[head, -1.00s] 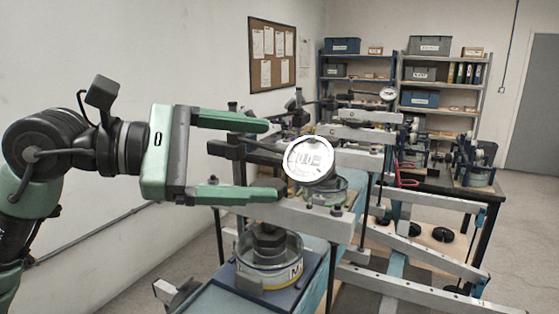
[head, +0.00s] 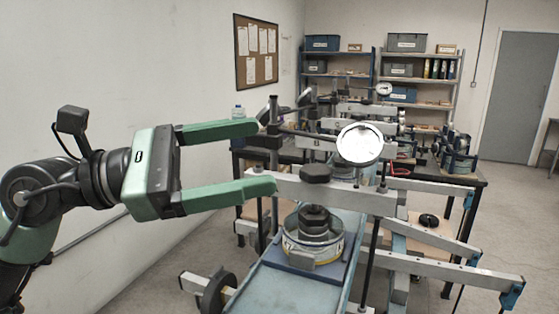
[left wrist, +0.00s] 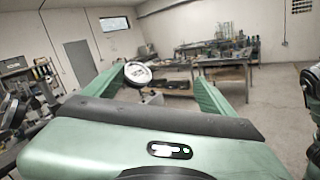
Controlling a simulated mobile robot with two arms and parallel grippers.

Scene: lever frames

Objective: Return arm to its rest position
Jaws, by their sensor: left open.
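My left arm comes in from the left in the head view, with its green left gripper (head: 268,158) held level and pointing right. Its two long fingers are wide apart, and nothing sits between them. The left gripper also shows in the left wrist view (left wrist: 165,80), where its fingers spread over the room. A round dial gauge (head: 360,144) stands just right of the fingertips, apart from them in the head view. My right gripper is not in view.
A lever frame with a grey beam (head: 335,193) and a round, weighted cell (head: 313,245) stands on a blue bench (head: 290,285) below and right of the gripper. Shelves (head: 400,85) stand at the back. A white wall (head: 110,60) runs along the left. Floor is open at right.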

